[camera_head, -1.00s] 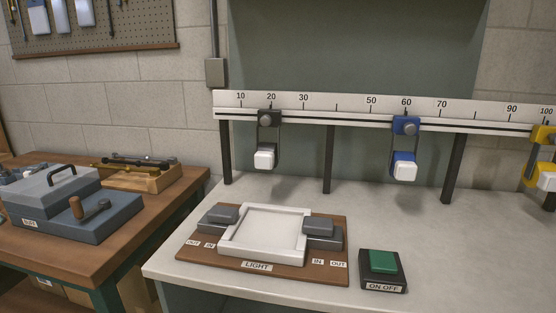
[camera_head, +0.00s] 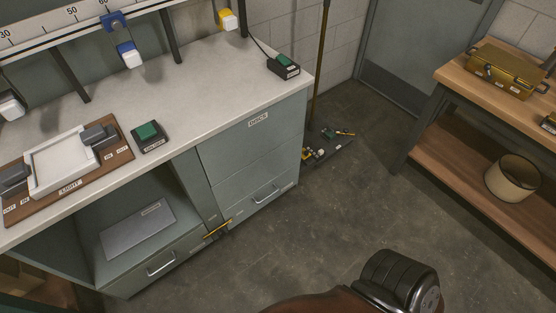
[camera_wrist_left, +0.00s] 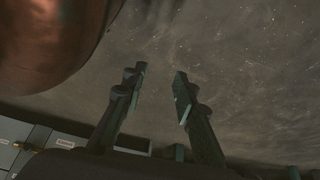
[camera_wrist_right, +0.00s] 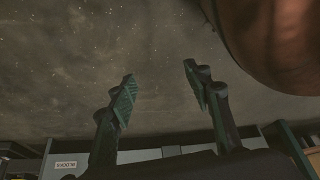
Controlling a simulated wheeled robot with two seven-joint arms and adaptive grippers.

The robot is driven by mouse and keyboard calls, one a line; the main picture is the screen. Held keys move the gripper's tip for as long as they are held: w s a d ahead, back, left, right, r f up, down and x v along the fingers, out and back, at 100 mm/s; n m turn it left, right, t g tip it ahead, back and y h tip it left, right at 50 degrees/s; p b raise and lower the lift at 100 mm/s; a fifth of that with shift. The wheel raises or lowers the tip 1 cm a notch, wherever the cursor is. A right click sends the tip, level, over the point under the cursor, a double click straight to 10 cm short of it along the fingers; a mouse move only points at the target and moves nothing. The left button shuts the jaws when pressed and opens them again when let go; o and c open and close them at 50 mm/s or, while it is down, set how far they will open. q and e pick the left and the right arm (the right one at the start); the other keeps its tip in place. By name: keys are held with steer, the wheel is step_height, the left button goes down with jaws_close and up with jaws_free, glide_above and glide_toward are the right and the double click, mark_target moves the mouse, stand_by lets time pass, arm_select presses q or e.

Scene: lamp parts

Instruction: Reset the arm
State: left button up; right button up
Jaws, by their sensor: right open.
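My left gripper (camera_wrist_left: 160,74) shows in the left wrist view with its fingers apart and nothing between them. My right gripper (camera_wrist_right: 160,76) shows in the right wrist view, also open and empty. Both have bare grey floor behind their fingertips. In the head view neither gripper shows; only a black and reddish-brown part of my own body is at the bottom edge.
The white workbench (camera_head: 218,85) carries a light board (camera_head: 112,151), an on/off switch (camera_head: 148,135) and a scale rail. Below are drawers (camera_head: 260,160) and an open shelf. A wooden table (camera_head: 475,165) stands right. The floor (camera_head: 320,225) between is mostly clear.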

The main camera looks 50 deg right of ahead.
arm_select(q)
steer(key=s+a+r+g+p, duration=0.2)
steer(key=s+r+p, duration=0.1)
steer(key=s+p, duration=0.4)
steer(key=s+a+r+g+y+p, duration=0.1)
steer(key=s+a+r+g+p, duration=0.1)
steer(key=s+p, duration=0.6)
steer(key=shift+r+g, duration=0.4)
steer(key=shift+r, duration=0.4)
arm_select(e)
steer(key=s+d+r+g, duration=0.2)
steer(key=s+r, duration=0.1)
steer(key=s, duration=0.4)
steer(key=s+d+r+g+h, duration=0.1)
steer(key=s+r+g, duration=0.1)
steer(key=s, duration=0.6)
steer(key=shift+d+r+g, duration=0.35)
steer(key=shift+r+g, duration=0.05)
steer(key=shift+r, duration=0.4)
